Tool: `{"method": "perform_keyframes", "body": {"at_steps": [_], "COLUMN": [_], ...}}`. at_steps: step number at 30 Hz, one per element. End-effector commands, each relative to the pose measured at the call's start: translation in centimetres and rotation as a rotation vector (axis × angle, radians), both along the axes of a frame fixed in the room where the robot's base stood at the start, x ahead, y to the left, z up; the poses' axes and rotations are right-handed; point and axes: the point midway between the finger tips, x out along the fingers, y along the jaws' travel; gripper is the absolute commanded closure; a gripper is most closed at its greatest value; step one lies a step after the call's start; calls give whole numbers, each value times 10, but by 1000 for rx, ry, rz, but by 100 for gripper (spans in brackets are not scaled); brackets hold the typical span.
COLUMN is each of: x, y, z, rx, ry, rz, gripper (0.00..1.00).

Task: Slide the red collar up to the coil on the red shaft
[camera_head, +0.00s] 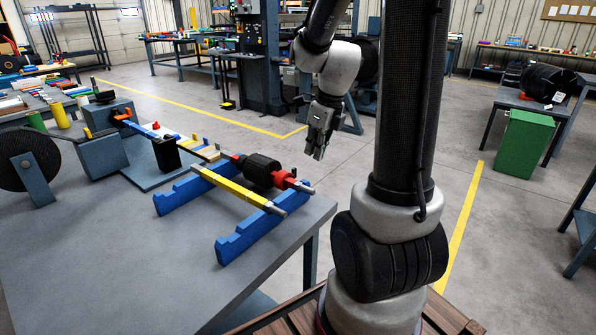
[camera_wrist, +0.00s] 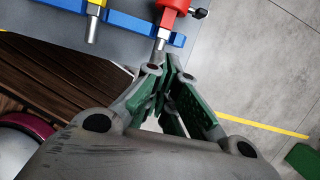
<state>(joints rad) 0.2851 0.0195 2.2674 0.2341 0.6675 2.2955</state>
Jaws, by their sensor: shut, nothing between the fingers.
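The red collar (camera_head: 281,179) sits around the red shaft near its right end, beside the black coil (camera_head: 261,168). I cannot tell whether the collar and coil touch. The shaft's bare silver end (camera_head: 305,188) sticks out past the collar. In the wrist view the red collar (camera_wrist: 172,19) is at the top with a dark side knob (camera_wrist: 199,13), and the silver shaft end (camera_wrist: 160,44) points towards my gripper. My gripper (camera_head: 316,155) is shut and empty, above and to the right of the shaft end. Its fingers (camera_wrist: 163,95) show in the wrist view.
A yellow shaft (camera_head: 235,187) lies parallel to the red one on two blue notched racks (camera_head: 245,236). The grey table (camera_head: 110,250) has free room at the front left. A belt machine (camera_head: 100,155) stands at the left. Open floor lies right of the table.

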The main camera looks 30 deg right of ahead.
Motion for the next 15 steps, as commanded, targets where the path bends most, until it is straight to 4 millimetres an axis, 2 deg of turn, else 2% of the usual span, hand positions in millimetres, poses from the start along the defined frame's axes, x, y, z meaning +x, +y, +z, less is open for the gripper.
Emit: {"method": "perform_keyframes", "body": {"at_steps": [5, 15], "x": [5, 20], "y": [-1, 6], "z": [-17, -85], "rx": [12, 11], "ry": [9, 11], "rz": [-47, -42], "gripper": [100, 100]}}
